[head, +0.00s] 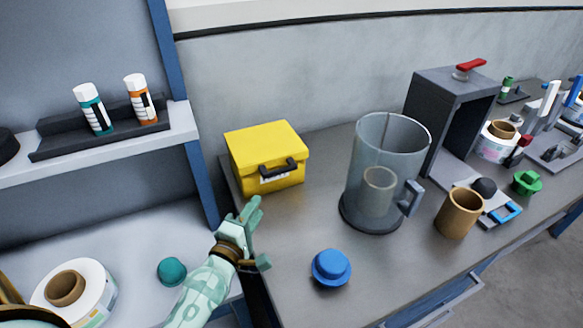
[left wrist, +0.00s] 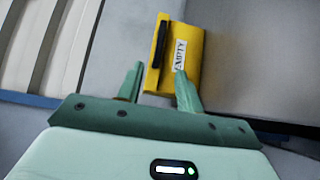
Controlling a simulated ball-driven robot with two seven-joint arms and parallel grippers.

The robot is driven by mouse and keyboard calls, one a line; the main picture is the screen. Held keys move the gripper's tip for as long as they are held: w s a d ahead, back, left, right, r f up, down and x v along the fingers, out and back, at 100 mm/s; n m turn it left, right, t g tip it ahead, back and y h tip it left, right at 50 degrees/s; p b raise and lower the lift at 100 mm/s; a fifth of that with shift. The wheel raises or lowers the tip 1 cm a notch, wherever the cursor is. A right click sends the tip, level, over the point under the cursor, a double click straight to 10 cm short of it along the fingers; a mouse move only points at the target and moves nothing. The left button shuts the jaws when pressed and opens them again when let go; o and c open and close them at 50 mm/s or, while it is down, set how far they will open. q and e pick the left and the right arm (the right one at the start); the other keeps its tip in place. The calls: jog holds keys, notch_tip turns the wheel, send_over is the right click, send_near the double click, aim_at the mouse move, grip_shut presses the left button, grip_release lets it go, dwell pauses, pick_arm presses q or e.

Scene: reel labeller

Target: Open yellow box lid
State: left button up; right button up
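The yellow box (head: 268,160) stands on the grey bench near the wall, with its lid (head: 265,143) down. A black handle (head: 278,168) and a white label are on its front. In the left wrist view the box (left wrist: 190,60) lies beyond my fingertips, with the black handle (left wrist: 160,42) to the left of a label reading "EMPTY" (left wrist: 180,54). My left gripper (head: 260,232) is open and empty, in front of the box and apart from it. It also shows in the left wrist view (left wrist: 158,80) with its fingers spread. My right gripper is not in view.
A clear container (head: 388,160) stands right of the box, with a tan cylinder inside. A blue knob (head: 331,266) is near the bench front. A brown cup (head: 459,213) and dark frame (head: 453,100) are further right. A shelf (head: 180,122) with two bottles is left.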

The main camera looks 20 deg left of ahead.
aim_at(279, 173)
pick_arm(q)
jog(key=w, duration=1)
jog(key=w+a, duration=0.1)
jog(key=w, duration=0.4)
jog(key=shift+w+b, duration=0.2)
jog(key=shift+b, duration=0.1)
grip_shut()
